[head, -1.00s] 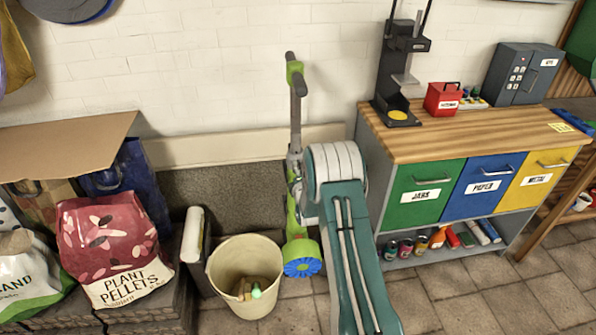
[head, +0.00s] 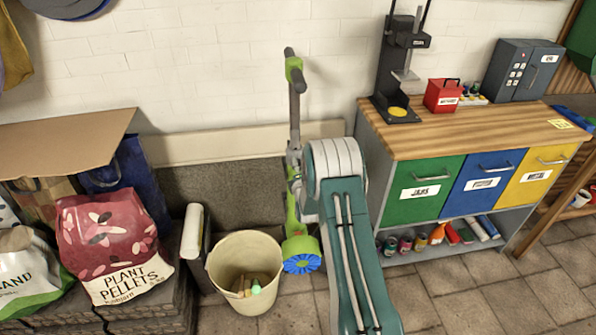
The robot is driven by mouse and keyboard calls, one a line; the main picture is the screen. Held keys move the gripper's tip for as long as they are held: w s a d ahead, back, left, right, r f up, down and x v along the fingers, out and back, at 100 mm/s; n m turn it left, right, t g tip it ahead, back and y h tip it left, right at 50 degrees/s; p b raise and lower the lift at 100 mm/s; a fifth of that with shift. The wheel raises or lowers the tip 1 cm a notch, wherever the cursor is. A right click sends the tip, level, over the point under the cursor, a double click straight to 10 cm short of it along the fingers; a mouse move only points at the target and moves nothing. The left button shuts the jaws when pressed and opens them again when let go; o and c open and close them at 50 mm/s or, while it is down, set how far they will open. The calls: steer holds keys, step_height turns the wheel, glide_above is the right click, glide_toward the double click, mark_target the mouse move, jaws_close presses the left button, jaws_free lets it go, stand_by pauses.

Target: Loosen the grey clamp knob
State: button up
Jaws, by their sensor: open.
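A green and grey scooter (head: 296,105) stands upright against the wall, with a green and blue wheel at the floor. A grey collar-like part (head: 293,152) sits partway up its stem; I cannot tell whether this is the clamp knob. No grey clamp knob shows clearly. My teal arm, with its pale ribbed joint, rises in front of the scooter and hides part of its right side. My gripper does not show.
A cream bucket (head: 225,263) stands left of the scooter. A plant pellets bag (head: 108,235) lies farther left. A wooden-topped cabinet (head: 475,138) with green, blue and yellow fronts stands right, bearing a black stand (head: 393,70), a red box (head: 442,96) and a grey box (head: 523,70).

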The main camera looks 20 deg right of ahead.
steer(key=v, duration=1.2)
steer(key=s+a+r+m+g+y, duration=0.2)
steer(key=s+a+r+m+g, duration=0.15)
steer(key=r, duration=0.55)
steer(key=s+a+r+m+g+y, duration=0.1)
steer(key=s+a+r+m+g, duration=0.1)
steer(key=a+r+m, duration=0.5)
steer(key=s+a+r+m+g, duration=0.2)
steer(key=s+r, duration=0.1)
steer(key=s, duration=0.6)
steer(key=s+a+r+m+g+y, duration=0.1)
steer(key=s+r+m+g, duration=0.1)
steer(key=s, duration=0.7)
steer(key=s+a+r+m+g+y, duration=0.1)
steer(key=s+a+r+m+g, duration=0.1)
steer(key=s, duration=0.7)
steer(key=shift+a+r+m, duration=0.4)
steer(key=shift+r+m, duration=0.4)
steer(key=shift+m, duration=0.15)
